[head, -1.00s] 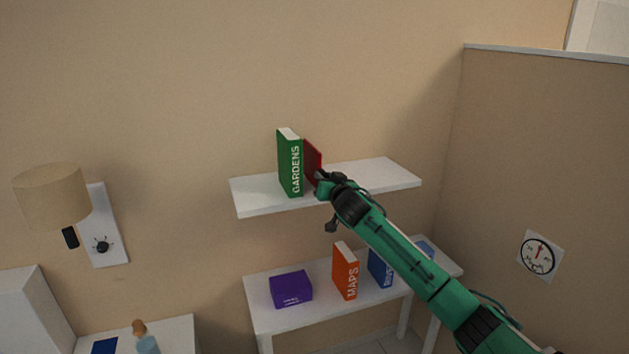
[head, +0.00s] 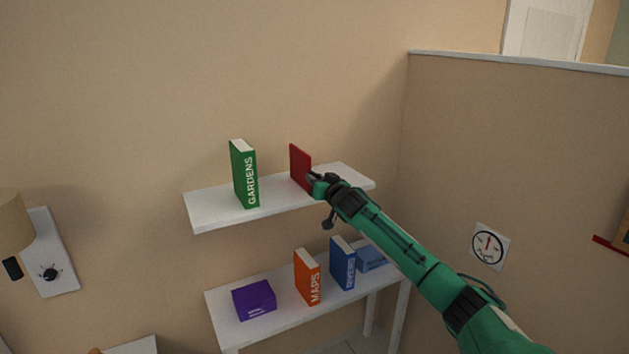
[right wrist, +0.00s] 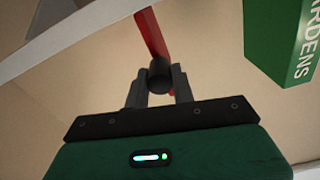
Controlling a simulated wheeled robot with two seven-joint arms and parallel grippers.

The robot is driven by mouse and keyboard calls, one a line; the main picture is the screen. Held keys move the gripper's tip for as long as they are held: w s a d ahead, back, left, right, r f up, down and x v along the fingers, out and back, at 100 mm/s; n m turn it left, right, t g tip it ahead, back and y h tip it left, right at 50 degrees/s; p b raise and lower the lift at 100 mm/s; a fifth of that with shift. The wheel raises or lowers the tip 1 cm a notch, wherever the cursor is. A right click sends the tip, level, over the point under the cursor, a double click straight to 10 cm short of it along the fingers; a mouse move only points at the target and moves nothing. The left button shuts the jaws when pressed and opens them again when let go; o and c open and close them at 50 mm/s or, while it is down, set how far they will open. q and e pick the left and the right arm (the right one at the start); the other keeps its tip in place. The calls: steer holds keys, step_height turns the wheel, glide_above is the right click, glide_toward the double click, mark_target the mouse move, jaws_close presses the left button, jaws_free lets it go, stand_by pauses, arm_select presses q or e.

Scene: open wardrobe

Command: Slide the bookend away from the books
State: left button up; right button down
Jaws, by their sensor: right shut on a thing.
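The red bookend (head: 299,165) stands upright on the white wall shelf (head: 208,213), right of the green GARDENS book (head: 244,173), with a clear gap between them. My right gripper (head: 313,180) is shut on the bookend at its lower front edge. In the right wrist view, the bookend (right wrist: 151,36) rises from between the fingers (right wrist: 160,88), and the GARDENS book (right wrist: 287,45) is at the upper right, apart from it. The GARDENS book stands upright by itself. My left gripper is not in view.
Below is a white table (head: 228,318) with a purple box (head: 254,300), an orange MAPS book (head: 307,277), a blue book (head: 342,264) and a lighter blue thing (head: 370,258). Bare shelf lies right of the bookend, towards a partition wall (head: 500,160).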

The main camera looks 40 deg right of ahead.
steer(key=c, duration=1.3)
jaws_free()
steer(key=shift+d+r, duration=0.1)
steer(key=shift+d, duration=0.1)
steer(key=shift+c, duration=0.2)
steer(key=shift+o, duration=0.9)
steer(key=shift+s+d, duration=0.1)
steer(key=shift+d, duration=0.05)
steer(key=b+v, duration=0.5)
steer(key=v, duration=0.9)
